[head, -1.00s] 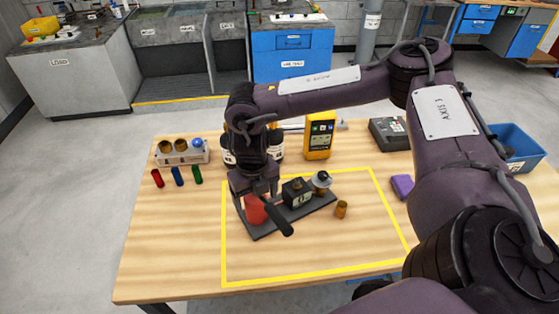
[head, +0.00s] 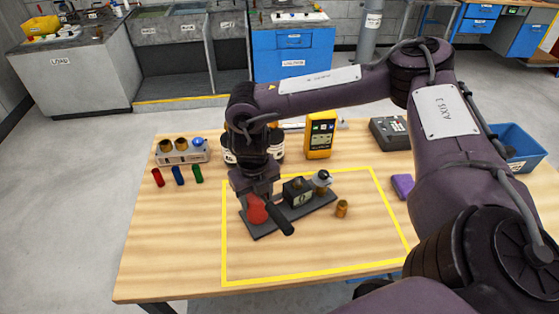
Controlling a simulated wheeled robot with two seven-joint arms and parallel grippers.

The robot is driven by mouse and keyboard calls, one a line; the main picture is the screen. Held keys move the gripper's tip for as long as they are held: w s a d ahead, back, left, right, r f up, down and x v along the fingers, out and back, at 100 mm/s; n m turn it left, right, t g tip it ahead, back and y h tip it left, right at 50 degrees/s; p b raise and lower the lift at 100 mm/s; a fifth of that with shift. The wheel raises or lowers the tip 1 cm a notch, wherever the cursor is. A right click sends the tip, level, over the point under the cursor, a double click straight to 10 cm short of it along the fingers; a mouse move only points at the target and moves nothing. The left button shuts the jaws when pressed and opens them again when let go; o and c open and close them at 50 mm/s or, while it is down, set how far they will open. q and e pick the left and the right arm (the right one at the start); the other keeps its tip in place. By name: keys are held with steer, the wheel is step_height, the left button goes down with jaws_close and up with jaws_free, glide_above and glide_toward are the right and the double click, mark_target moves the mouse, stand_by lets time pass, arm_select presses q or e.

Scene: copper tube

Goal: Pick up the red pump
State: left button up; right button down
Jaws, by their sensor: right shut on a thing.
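The red pump (head: 256,211) is at the left end of a dark base plate (head: 268,232) on the wooden table. A black handle (head: 281,221) crosses in front of its lower right side. My right gripper (head: 257,198) points down from above and is shut on the red pump. The pump appears to be still at the plate; I cannot tell whether there is a gap under it. My left gripper is not in view.
A black block (head: 297,191) and a round gauge-like part (head: 322,178) sit on the same plate. A small brass piece (head: 342,208) stands to the right. A yellow meter (head: 320,138) and dark bottles (head: 276,146) stand behind. The front of the yellow-taped area is clear.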

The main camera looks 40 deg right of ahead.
steer(key=shift+w+r, duration=0.2)
